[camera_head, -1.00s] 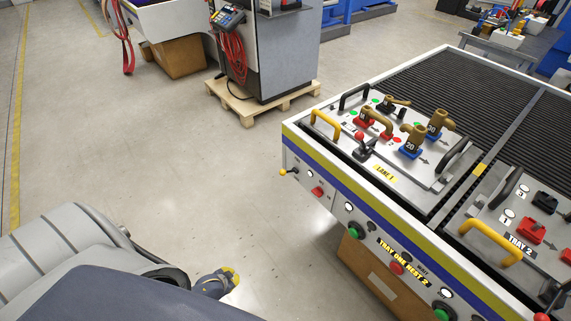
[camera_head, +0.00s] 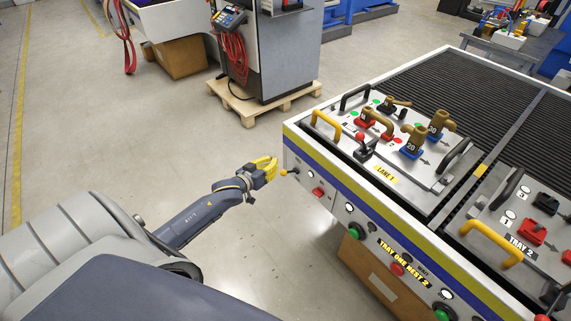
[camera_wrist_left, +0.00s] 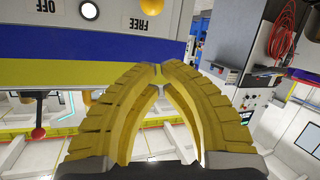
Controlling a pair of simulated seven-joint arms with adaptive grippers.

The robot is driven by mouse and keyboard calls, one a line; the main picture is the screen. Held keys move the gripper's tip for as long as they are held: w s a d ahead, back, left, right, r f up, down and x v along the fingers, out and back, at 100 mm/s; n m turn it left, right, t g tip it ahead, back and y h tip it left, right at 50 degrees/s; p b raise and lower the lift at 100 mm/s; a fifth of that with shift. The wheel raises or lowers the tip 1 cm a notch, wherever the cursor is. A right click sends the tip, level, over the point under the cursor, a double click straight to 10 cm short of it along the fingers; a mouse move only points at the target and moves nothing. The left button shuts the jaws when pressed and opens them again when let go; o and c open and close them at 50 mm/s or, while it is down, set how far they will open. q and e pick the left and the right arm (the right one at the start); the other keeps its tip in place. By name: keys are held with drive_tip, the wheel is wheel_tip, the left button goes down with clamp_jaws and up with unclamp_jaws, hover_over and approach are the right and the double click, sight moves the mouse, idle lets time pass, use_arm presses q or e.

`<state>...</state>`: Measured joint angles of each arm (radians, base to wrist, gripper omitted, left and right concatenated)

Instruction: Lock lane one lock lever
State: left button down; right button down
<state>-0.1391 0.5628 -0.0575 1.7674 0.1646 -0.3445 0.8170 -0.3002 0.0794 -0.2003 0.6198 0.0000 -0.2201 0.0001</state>
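A lever with a yellow ball knob (camera_head: 284,172) sticks out at the left end of the tray's front panel. The knob also shows at the top edge of the left wrist view (camera_wrist_left: 152,5), beside an upside-down FREE label (camera_wrist_left: 151,23). My left gripper (camera_head: 274,165), with yellow fingers, is just left of the knob in the head view. In the left wrist view its fingertips (camera_wrist_left: 158,69) meet with nothing between them, apart from the knob. The LANE 1 plate (camera_head: 420,178) carries another lever with a red ball knob (camera_head: 360,137). My right gripper is not in view.
The front panel holds a red switch (camera_head: 318,192), a green button (camera_head: 356,231) and white lamps. A yellow handle (camera_head: 326,124) stands at the plate's near left corner. The TRAY 2 plate (camera_head: 520,243) is at the right.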

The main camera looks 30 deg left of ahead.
use_arm(q)
drive_tip(key=shift+a+f+n, duration=0.1)
drive_tip(key=shift+f+n, duration=0.05)
drive_tip(key=shift+n, duration=0.25)
drive_tip(key=shift+w, duration=0.15)
hover_over(289, 172)
drive_tip(key=w+a, duration=0.2)
drive_tip(key=a, duration=0.1)
wheel_tip(289, 172, down, 3)
drive_tip(key=shift+w+a+r, duration=0.1)
drive_tip(key=shift+w+r, duration=0.05)
drive_tip(key=shift+r, duration=0.05)
drive_tip(key=shift+f, duration=0.3)
drive_tip(key=shift+s+d+f, duration=0.25)
drive_tip(key=shift+s+f, duration=0.2)
drive_tip(key=shift+s, duration=0.3)
drive_tip(key=shift+s+d+f, duration=0.2)
drive_tip(key=shift+s+f, duration=0.2)
drive_tip(key=shift+s, duration=0.35)
